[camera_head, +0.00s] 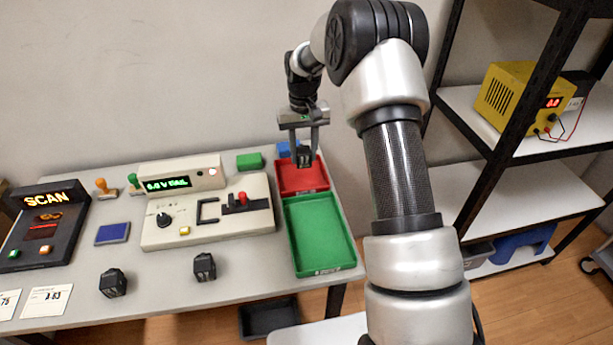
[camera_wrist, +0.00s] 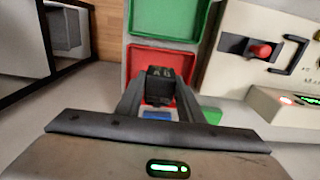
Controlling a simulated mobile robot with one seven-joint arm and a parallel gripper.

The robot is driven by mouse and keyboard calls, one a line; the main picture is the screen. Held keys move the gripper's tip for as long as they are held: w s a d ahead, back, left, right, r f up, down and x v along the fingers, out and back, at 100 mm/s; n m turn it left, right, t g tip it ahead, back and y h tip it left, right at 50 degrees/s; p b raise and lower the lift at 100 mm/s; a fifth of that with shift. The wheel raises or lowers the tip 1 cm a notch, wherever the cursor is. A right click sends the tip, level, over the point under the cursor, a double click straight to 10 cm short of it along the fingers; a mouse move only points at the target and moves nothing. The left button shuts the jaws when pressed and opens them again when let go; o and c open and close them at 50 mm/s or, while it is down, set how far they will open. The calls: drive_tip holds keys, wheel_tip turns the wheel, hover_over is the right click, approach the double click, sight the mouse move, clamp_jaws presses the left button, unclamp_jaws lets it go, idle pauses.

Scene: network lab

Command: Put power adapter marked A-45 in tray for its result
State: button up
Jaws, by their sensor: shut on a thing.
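My gripper (camera_head: 304,158) is shut on a black power adapter (camera_wrist: 158,86). The adapter is held over the red tray (camera_head: 318,182) at the back right of the table; whether it touches the tray is unclear. Its marking is too small to read surely. The red tray shows behind the adapter in the wrist view (camera_wrist: 142,60). The green tray (camera_head: 344,255) lies in front of the red one and looks empty. The tester (camera_head: 160,236) has a green lit display (camera_head: 167,184) that seems to start with 0.0 V; the word after it is hard to read.
Two other black adapters, one at the front left (camera_head: 113,284) and one at the front middle (camera_head: 204,267), stand on the table. A scan station (camera_head: 42,228), a blue pad (camera_head: 112,234), stamps and a green block (camera_head: 250,161) are around the tester. A shelf rack (camera_head: 480,160) stands right.

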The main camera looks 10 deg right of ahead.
wheel_tip(320, 180, down, 9)
drive_tip(key=shift+r+b, duration=0.1)
drive_tip(key=shift+b, duration=0.2)
drive_tip(key=shift+f, duration=0.3)
drive_tip(key=o, duration=1.3)
drive_tip(key=shift+c, duration=0.2)
drive_tip(key=shift+r, duration=0.1)
